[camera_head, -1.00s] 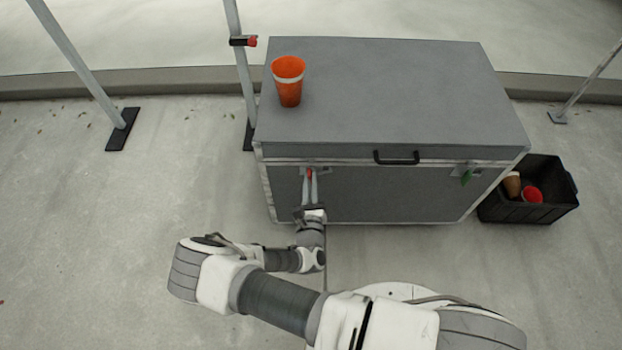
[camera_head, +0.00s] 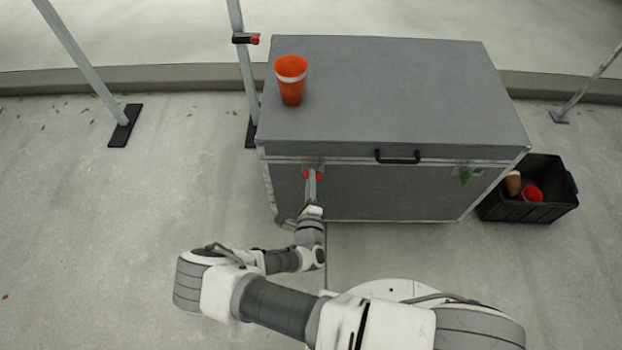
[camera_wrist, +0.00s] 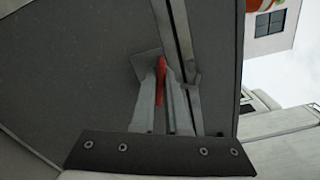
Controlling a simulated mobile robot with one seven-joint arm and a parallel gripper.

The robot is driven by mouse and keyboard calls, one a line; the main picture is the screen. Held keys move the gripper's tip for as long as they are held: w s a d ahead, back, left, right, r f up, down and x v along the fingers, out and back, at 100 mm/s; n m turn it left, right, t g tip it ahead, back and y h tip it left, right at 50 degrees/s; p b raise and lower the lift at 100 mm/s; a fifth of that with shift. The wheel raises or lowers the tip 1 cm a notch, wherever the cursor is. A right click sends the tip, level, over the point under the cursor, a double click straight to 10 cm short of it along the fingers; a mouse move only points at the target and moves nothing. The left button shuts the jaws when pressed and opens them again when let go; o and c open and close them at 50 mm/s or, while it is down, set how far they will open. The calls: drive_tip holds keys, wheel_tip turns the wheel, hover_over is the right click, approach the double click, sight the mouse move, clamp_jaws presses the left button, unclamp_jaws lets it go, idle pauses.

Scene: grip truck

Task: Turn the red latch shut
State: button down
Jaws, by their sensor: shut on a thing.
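The red latch (camera_head: 320,175) is on the upper left of the grey case's front (camera_head: 390,195), just below the lid seam. In the head view it lies crosswise, with red showing on both sides of my fingers. My gripper (camera_head: 312,182) reaches up to it from below. In the wrist view the red latch (camera_wrist: 161,80) stands between the two fingers of my gripper (camera_wrist: 161,95), which are shut on it. The metal plate behind the latch is partly hidden by the fingers. The lid of the case (camera_head: 390,85) is down.
A green latch (camera_head: 466,176) hangs on the case's front right. A black handle (camera_head: 397,158) is on the lid's front edge. An orange cup (camera_head: 291,82) stands on the lid. A black crate (camera_head: 515,212) with cups stands to the right. Metal stands are behind.

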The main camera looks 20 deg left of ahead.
drive_tip(key=shift+f+n, duration=0.1)
drive_tip(key=shift+n, duration=2)
drive_tip(key=c, duration=0.9)
unclamp_jaws()
drive_tip(key=shift+s, duration=0.1)
